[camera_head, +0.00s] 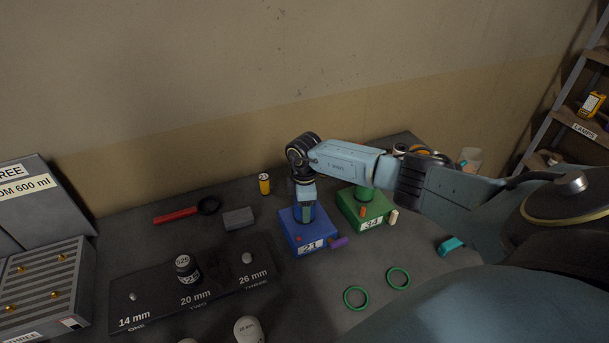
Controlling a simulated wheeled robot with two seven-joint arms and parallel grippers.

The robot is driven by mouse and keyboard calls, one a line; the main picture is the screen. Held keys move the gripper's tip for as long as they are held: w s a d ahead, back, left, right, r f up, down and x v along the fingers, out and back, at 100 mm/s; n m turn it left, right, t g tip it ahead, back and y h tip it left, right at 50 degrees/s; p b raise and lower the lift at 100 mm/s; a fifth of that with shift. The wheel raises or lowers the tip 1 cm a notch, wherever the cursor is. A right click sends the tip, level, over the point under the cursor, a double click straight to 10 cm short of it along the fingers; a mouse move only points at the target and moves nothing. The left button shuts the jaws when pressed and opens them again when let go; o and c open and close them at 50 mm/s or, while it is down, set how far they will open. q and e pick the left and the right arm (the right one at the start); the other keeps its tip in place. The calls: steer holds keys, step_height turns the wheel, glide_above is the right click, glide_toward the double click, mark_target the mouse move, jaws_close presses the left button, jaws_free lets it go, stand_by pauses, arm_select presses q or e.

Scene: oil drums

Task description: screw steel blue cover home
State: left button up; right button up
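My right arm comes in from the right, and its gripper (305,213) points down at the top of the blue box (311,240) labelled 21. The fingers are small and overlap the box top, so I cannot tell whether they are open or shut. A steel blue patch shows at the fingers; I cannot tell whether it is the steel blue cover or part of my gripper. The box's opening is hidden behind the gripper. My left gripper is not in view.
A green box (372,216) labelled 34 stands just right of the blue box. A dark stand (213,289) marked 14, 20 and 26 mm holds a labelled black piece (186,268). Two green rings (356,297) lie in front. A teal piece (451,246) lies right.

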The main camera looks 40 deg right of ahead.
steer(key=shift+r+m, duration=0.1)
steer(key=shift+m, duration=0.5)
steer(key=o, duration=1.1)
